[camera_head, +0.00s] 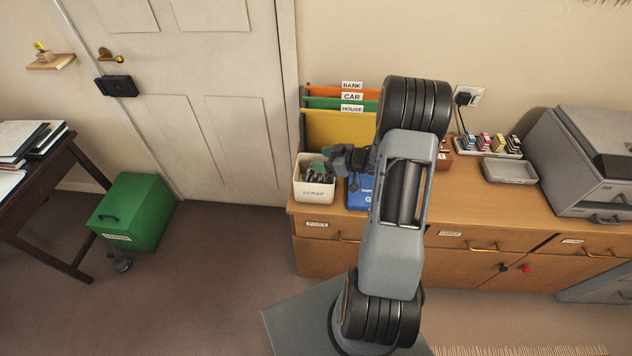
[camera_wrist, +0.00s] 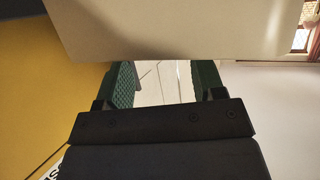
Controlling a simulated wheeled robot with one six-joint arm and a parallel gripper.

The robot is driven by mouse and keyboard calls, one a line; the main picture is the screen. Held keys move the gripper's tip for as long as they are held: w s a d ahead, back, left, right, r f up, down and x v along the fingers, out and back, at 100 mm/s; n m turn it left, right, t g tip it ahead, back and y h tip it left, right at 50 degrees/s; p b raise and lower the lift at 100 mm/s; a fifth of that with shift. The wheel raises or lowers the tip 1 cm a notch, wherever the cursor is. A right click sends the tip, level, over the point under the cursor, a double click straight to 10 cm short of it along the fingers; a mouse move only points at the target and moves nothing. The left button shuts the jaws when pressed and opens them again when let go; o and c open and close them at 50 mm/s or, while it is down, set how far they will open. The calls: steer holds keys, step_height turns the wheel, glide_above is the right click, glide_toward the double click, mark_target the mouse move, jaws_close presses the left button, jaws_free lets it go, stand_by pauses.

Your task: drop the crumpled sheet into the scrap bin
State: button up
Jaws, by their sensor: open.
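The scrap bin (camera_head: 314,192) is a small cream box labelled SCRAP at the left end of the wooden cabinet top. Small greyish contents show in its mouth, too small to identify; I cannot make out the crumpled sheet for certain in either view. My gripper (camera_head: 320,167) is over the bin's back right part, pointing left. In the wrist view my gripper (camera_wrist: 163,84) shows two green-padded fingers apart, with pale, thinly lined surface seen between them. A large cream surface fills the top of that view and hides part of the fingers.
Folders labelled BANK, CAR and HOUSE, the front one yellow (camera_head: 340,131), stand behind the bin. A blue item (camera_head: 357,195) is close to its right. A grey printer (camera_head: 585,160) stands far right. A green box (camera_head: 132,212) sits on the floor at left.

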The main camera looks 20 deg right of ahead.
steer(key=v, duration=1.3)
steer(key=shift+s+d, duration=0.15)
steer(key=shift+s, duration=0.15)
steer(key=s+d+f+m+g+h, duration=0.2)
steer(key=d+m+g+h, duration=0.2)
steer(key=d+m+h, duration=0.6)
steer(key=s+a+r, duration=0.3)
steer(key=a+r, duration=0.1)
steer(key=a, duration=0.6)
steer(key=s+a+r+n+g+y, duration=0.1)
steer(key=s+a+r, duration=0.2)
steer(key=a, duration=0.7)
steer(key=s+a+r+n+g, duration=0.1)
steer(key=s+a+r, duration=0.2)
steer(key=a+r, duration=0.3)
steer(key=a, duration=0.4)
steer(key=shift+r, duration=0.3)
